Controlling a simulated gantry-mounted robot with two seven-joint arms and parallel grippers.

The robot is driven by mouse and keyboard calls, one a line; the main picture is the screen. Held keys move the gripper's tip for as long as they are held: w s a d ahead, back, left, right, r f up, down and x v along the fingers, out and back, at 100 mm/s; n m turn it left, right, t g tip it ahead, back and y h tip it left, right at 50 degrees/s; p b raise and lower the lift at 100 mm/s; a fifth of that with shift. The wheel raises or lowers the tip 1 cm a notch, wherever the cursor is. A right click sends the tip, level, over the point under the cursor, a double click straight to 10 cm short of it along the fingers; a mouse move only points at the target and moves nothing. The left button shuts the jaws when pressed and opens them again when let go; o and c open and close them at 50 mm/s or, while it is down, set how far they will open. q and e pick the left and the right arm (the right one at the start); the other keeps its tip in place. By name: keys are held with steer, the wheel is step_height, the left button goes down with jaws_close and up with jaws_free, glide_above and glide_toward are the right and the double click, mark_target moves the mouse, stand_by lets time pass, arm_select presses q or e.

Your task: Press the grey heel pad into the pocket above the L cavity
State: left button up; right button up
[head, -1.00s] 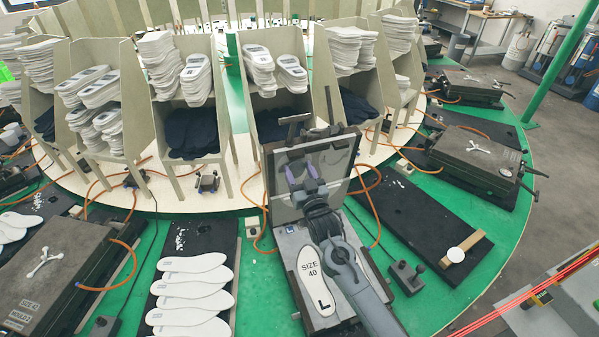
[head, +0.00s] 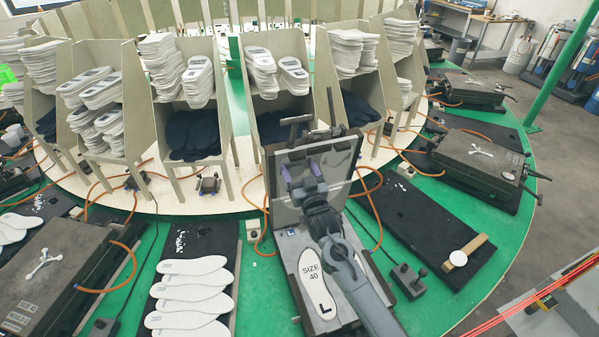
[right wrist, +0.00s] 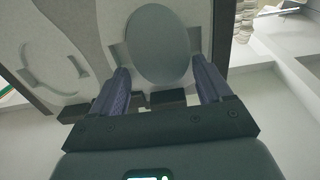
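The open mould's raised lid (head: 345,160) stands behind its base. A white insole marked SIZE 40 and L (head: 318,285) lies in the L cavity of the base. The grey oval heel pad (right wrist: 160,42) shows in the right wrist view against the lid's inner face, between two small side notches, and looks set in the pocket there. My right gripper (head: 301,170) is at the lid. Its two purple fingers, also in the right wrist view (right wrist: 160,80), stand apart on either side of the pad's lower end, with no clear grip on it. My left gripper is out of view.
A row of white insoles (head: 190,295) lies on a black mat at left. Closed moulds (head: 480,158) stand at right and at left. Racks with insole stacks (head: 195,80) rise behind. Orange hoses (head: 375,190) and a control lever box (head: 408,281) are close to the open mould.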

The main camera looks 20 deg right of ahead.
steer(key=shift+o, duration=0.6)
steer(key=shift+s, duration=0.1)
steer(key=shift+s+f, duration=0.15)
steer(key=shift+s, duration=0.45)
steer(key=s+f, duration=0.1)
steer(key=s, duration=0.8)
steer(key=shift+s+f+b, duration=0.15)
steer(key=shift+b, duration=0.2)
